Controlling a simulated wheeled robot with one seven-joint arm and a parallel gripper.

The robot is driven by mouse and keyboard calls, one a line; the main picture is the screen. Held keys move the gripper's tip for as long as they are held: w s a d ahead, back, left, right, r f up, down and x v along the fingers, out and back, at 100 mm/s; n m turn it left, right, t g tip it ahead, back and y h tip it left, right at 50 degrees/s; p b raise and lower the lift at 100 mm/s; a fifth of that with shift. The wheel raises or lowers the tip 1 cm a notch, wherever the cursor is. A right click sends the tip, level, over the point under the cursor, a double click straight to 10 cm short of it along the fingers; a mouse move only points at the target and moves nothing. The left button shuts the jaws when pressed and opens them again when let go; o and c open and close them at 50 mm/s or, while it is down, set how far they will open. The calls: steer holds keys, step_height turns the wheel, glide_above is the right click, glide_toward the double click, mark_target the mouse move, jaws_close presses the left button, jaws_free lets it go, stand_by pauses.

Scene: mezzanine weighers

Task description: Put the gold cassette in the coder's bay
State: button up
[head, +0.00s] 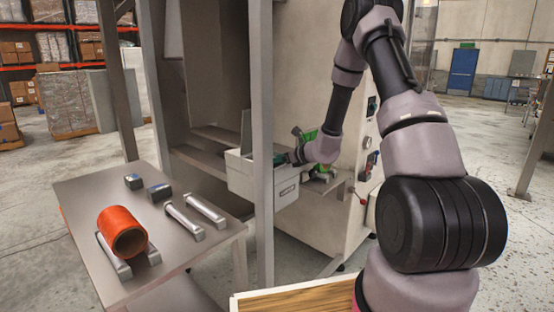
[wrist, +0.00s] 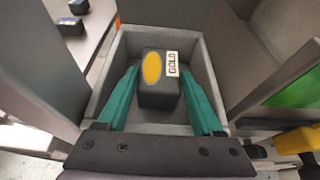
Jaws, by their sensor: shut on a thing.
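The gold cassette (wrist: 158,92) is a dark block with a yellow oval and a white label reading GOLD. It sits between the teal fingers of my gripper (wrist: 160,76), which is shut on it. In the wrist view the cassette is within the walls of the open grey bay (wrist: 210,82); whether it touches the floor I cannot tell. In the head view the coder's grey box (head: 262,187) stands beside the frame post with its lid raised, and my gripper (head: 281,159) reaches into it from the right. The cassette is hidden there by the box wall.
A steel table (head: 75,190) at left holds two dark cassettes (head: 133,181) (head: 159,191), an orange roll (head: 122,232) and several metal bars (head: 203,211). A frame post (head: 262,110) stands close in front of the box. Green and yellow parts (wrist: 297,140) lie right of the bay.

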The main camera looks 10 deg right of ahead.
steer(key=shift+f, duration=0.4)
steer(key=o, duration=1.4)
steer(key=shift+o, duration=0.2)
